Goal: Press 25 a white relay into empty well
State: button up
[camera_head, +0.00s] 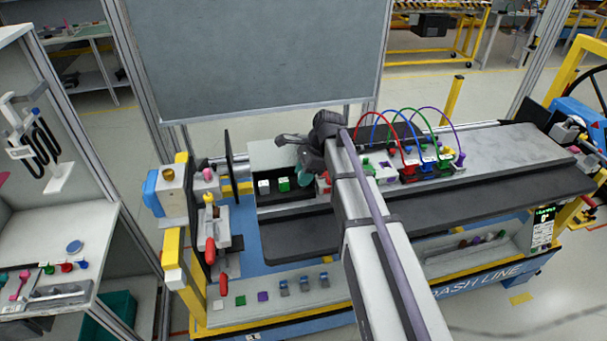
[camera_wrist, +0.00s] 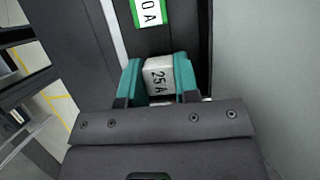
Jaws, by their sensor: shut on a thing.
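In the wrist view, a white relay (camera_wrist: 159,78) marked 25 A sits between the two teal fingertips of my gripper (camera_wrist: 157,80), which are shut on it. In the head view, my gripper (camera_head: 304,174) is low over the dark fuse row (camera_head: 271,199) on the dashboard module, and the held relay is hidden there. A green relay (camera_head: 283,184) and another white relay (camera_head: 264,186) stand left of the fingertips. The green-edged relay also shows above the held one in the wrist view (camera_wrist: 149,12). I cannot tell whether the held relay is seated; the well beneath it is hidden.
Red, blue, green and purple cables arch over connectors (camera_head: 425,168) right of my arm. A red-handled lever (camera_head: 210,250) stands on the left. Small coloured parts (camera_head: 262,297) lie along the bench's front ledge. A large grey panel (camera_head: 255,60) stands behind.

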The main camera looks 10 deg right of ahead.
jog(key=shift+f+b, duration=0.4)
jog(key=shift+f, duration=0.15)
jog(key=o, duration=1.1)
jog(key=shift+r, duration=0.1)
jog(key=p+v, duration=1)
jog(key=shift+d+r, duration=0.2)
jog(key=shift+r, duration=0.15)
jog(key=shift+c, duration=0.2)
